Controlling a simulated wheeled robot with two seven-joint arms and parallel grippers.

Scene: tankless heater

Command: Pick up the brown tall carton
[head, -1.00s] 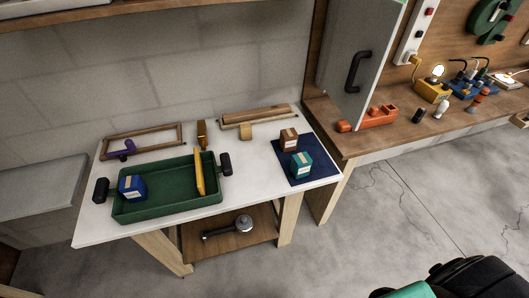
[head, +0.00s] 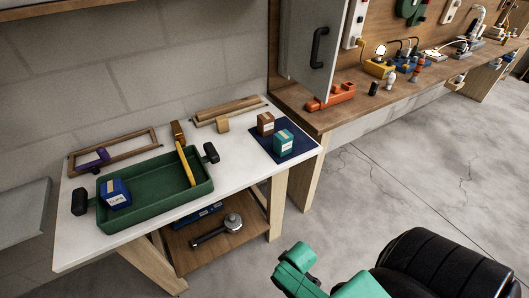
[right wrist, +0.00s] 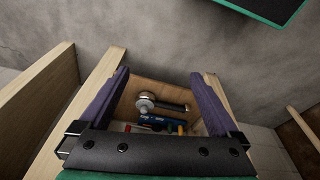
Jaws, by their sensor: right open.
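The brown carton (head: 265,122) stands upright on the dark blue mat (head: 262,143) at the right end of the white table, in the head view. A teal carton (head: 284,142) stands in front of it on the same mat. My right gripper (right wrist: 160,95) is open and empty in the right wrist view, its purple fingers spread wide above the lower shelf. The carton does not show in that view. In the head view my green and black right arm is at the bottom, apart from the table. My left gripper is not in view.
A green tray (head: 150,212) on the white table holds a blue box (head: 115,194) and a yellow-handled tool (head: 186,163). The lower shelf (head: 180,240) holds a metal tool (head: 217,229). Open floor lies right of the table.

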